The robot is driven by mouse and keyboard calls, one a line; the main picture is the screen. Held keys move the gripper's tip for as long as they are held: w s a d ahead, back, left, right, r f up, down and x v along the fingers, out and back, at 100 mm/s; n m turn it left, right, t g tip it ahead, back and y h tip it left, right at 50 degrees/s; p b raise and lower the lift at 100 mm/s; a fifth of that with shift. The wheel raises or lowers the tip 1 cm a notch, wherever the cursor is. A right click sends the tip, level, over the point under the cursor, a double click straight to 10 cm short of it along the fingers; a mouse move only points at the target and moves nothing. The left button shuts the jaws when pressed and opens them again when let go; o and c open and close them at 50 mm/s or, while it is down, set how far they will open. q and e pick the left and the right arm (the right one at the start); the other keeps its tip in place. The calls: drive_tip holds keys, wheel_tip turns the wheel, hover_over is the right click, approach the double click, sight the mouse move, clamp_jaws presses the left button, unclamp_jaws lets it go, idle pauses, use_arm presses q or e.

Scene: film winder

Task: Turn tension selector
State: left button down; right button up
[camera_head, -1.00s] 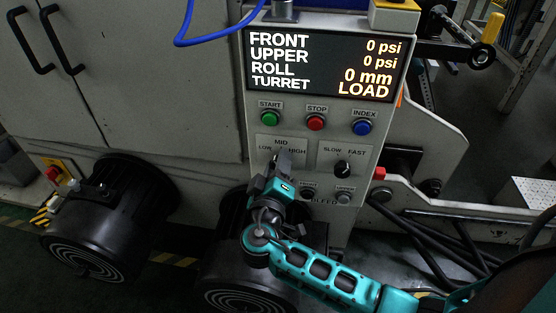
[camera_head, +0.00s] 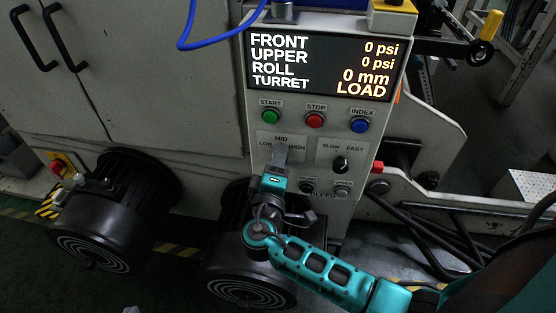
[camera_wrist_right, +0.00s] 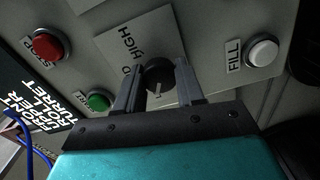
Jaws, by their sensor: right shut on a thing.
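The tension selector is a black round knob (camera_wrist_right: 158,72) with a white mark, on a plate printed LOW, MID and HIGH. The selector plate (camera_head: 265,143) also shows in the head view, but my gripper covers the knob there. My right gripper (camera_head: 280,154) reaches up to the panel from below. In the right wrist view my right gripper (camera_wrist_right: 158,85) has one finger on each side of the knob, closed on it. The white mark on the knob faces toward the gripper's palm. My left gripper is out of view.
Start (camera_head: 269,115), stop (camera_head: 315,121) and index (camera_head: 360,125) buttons sit above the selector. A slow/fast knob (camera_head: 341,165) is close on the right, with two bleed buttons below it. A display (camera_head: 322,66) reads LOAD. A black motor (camera_head: 240,275) stands below the panel.

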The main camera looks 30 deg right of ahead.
drive_tip(key=shift+w+r, duration=0.1)
drive_tip(key=shift+r, duration=0.05)
drive_tip(key=o, duration=1)
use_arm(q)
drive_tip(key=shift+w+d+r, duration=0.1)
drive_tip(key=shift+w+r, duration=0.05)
use_arm(e)
drive_tip(key=shift+o, duration=0.2)
